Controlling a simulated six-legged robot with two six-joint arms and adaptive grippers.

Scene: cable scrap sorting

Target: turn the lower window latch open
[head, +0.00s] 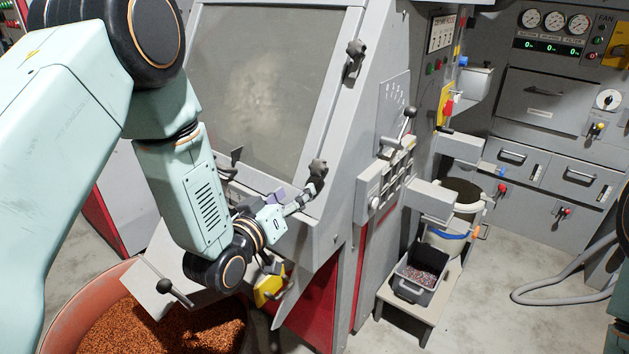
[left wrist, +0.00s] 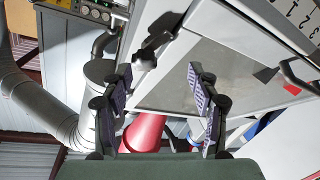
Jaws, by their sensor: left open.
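The window (head: 265,75) is a dusty pane in a grey frame on the sloped front of the machine. The lower window latch (head: 318,170) is a dark lever with a knob at the pane's lower right corner. My left gripper (head: 303,198) is just below and left of it in the head view. In the left wrist view, my left gripper (left wrist: 158,85) has its two fingers spread with nothing held between them. A dark latch (left wrist: 150,55), apparently the lower one, lies beyond the fingertips; contact cannot be told. My right gripper is not in view.
The upper window latch (head: 355,60) sits higher on the same frame edge. A lever panel (head: 385,185) is on the machine's right side. A red tub (head: 70,320) of copper granules stands below my left arm. A grey bin (head: 418,275) stands on a low bench.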

